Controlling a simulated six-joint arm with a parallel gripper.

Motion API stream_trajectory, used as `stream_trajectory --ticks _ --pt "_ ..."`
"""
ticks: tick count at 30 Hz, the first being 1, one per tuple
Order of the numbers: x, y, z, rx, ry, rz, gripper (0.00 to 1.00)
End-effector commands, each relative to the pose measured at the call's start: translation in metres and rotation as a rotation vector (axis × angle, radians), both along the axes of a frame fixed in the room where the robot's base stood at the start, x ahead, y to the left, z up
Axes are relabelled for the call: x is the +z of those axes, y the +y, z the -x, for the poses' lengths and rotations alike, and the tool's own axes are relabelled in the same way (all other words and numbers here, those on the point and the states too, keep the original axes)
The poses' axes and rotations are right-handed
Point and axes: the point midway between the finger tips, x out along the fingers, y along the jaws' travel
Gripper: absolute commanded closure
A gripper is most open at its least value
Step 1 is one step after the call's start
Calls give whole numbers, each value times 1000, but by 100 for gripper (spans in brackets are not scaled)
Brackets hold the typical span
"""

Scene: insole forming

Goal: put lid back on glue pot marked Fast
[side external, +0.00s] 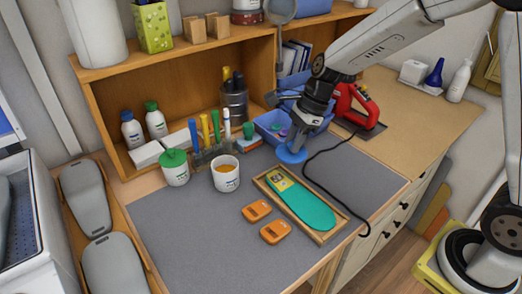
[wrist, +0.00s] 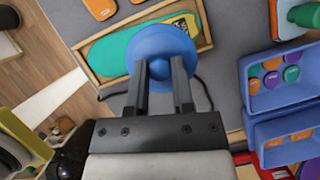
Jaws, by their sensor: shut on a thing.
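A round blue lid (side external: 291,153) is held flat between the fingers of my gripper (side external: 298,138), above the grey mat near the blue bin. In the wrist view the blue lid (wrist: 160,42) is at the tips of my gripper (wrist: 160,66), over one end of the insole tray. An open white pot (side external: 225,178) with amber contents stands on the mat, left of my gripper and well apart from it. Another white pot (side external: 175,173) has a green lid (side external: 174,157) on. The pots' label writing is too small to read.
A wooden tray (side external: 335,232) holds a teal insole (side external: 300,203) right of the open pot. Two orange blocks (side external: 257,211) lie on the mat. A tool rack (side external: 215,151) stands behind the pots. A blue bin (wrist: 280,85) with coloured discs and a red tool (side external: 357,108) are near my gripper.

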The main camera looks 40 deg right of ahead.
Motion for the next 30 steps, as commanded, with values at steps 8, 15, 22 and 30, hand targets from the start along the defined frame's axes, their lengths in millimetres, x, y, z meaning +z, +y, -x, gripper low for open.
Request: stream_trajectory --ticks 8,15,22,30 --pt "4 23 -34 -14 0 3 100" --pt "8 59 -75 -42 0 4 100" --pt "11 94 -106 -69 0 3 100" --pt "13 115 -120 -88 0 2 100"
